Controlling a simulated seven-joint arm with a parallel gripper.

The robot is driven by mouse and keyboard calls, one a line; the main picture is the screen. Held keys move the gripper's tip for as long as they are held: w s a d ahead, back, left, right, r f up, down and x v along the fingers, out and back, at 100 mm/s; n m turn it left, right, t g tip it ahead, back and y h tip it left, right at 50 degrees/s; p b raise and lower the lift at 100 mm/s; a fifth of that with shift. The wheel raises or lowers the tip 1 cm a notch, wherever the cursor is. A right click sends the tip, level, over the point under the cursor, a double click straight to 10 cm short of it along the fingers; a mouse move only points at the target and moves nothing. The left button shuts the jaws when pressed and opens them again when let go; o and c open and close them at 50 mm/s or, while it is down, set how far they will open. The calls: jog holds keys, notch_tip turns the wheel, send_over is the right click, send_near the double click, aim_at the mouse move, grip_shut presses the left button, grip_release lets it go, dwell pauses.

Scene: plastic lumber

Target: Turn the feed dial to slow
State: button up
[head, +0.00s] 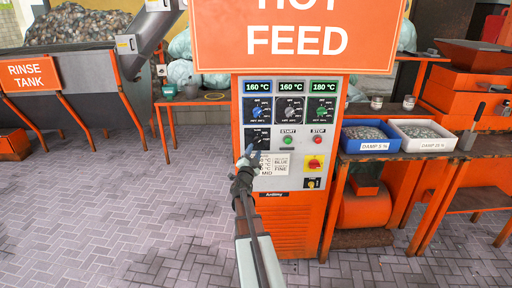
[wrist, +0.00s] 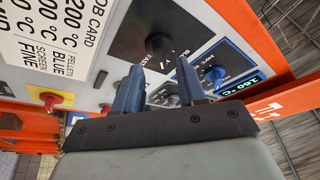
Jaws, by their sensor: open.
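The feed dial (wrist: 160,46) is a black knob on a black square plate marked "SLOW" and "FAST" in the wrist view. In the head view, the dial's plate (head: 258,133) sits on the grey panel, left of the green START button, and my gripper partly covers it. My gripper (head: 250,154) is in front of the panel, just below the dial. In the wrist view, my gripper (wrist: 159,64) has its two blue fingers apart with nothing between them. The knob lies beyond the gap between the fingertips. I cannot tell whether either finger touches it.
Three temperature dials (head: 291,110) sit above, under lit displays. A red STOP button (head: 318,140), a red-and-yellow switch (head: 315,162) and a job card (head: 275,165) are close by. A blue tray (head: 350,146) stands on the bench at right. The floor at left is clear.

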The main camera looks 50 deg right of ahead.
aim_at(257, 144)
jog(key=shift+x, duration=2.1)
grip_shut()
